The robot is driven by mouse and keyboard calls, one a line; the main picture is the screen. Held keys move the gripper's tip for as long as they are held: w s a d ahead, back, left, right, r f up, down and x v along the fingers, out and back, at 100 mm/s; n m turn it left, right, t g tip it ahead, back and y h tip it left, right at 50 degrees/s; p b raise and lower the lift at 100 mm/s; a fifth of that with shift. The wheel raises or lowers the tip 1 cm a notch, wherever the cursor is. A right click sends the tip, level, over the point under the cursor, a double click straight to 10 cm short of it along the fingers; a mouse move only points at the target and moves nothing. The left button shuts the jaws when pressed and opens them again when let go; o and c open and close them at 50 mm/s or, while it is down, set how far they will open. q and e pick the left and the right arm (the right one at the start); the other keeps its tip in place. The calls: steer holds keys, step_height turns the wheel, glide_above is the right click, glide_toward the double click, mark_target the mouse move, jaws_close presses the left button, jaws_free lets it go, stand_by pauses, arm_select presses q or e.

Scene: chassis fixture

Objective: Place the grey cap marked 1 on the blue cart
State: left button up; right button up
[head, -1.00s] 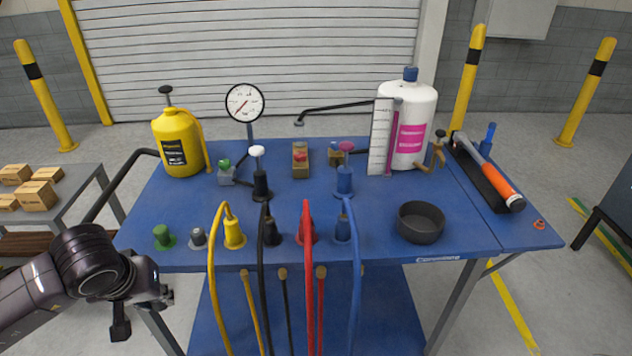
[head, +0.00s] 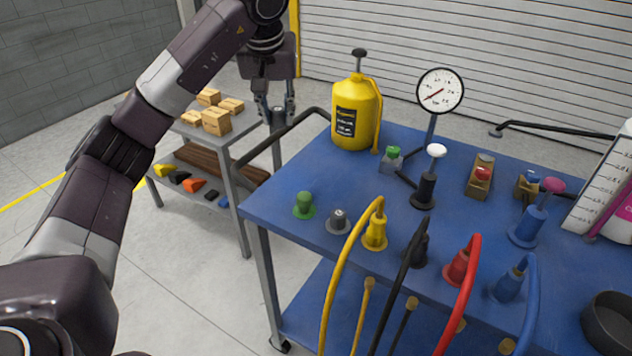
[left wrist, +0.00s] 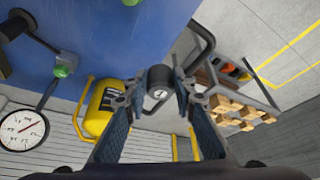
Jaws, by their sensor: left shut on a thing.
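My left gripper (head: 277,108) is raised at the left of the blue cart (head: 285,225), in front of the grey shelf cart in the picture. In the left wrist view its two fingers (left wrist: 157,100) are shut on a dark grey cap (left wrist: 158,76). The cap's round end shows a pale mark, too small to read. The grey fitting (head: 338,222) stands near the blue cart's front edge, between the green fitting (head: 303,206) and the yellow fitting (head: 375,232). My right gripper is not in view.
A yellow sprayer (head: 355,118) and a gauge (head: 440,92) stand at the back. Hoses (head: 340,270) hang over the front edge. A black handle (head: 290,130) sticks out from the cart's left end. A grey shelf cart (head: 242,133) with boxes (head: 216,121) stands left.

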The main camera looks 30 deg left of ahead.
arm_select(q)
step_height(320, 180, down, 15)
steer(key=shift+r, duration=0.2)
step_height(320, 180, down, 5)
steer(key=shift+r+p, duration=0.2)
steer(key=shift+p, duration=0.2)
steer(key=shift+f, duration=0.15)
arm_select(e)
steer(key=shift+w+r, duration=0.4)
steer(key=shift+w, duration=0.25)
arm_select(q)
steer(key=shift+f, duration=0.15)
steer(key=o, duration=0.7)
steer(key=shift+o, duration=0.2)
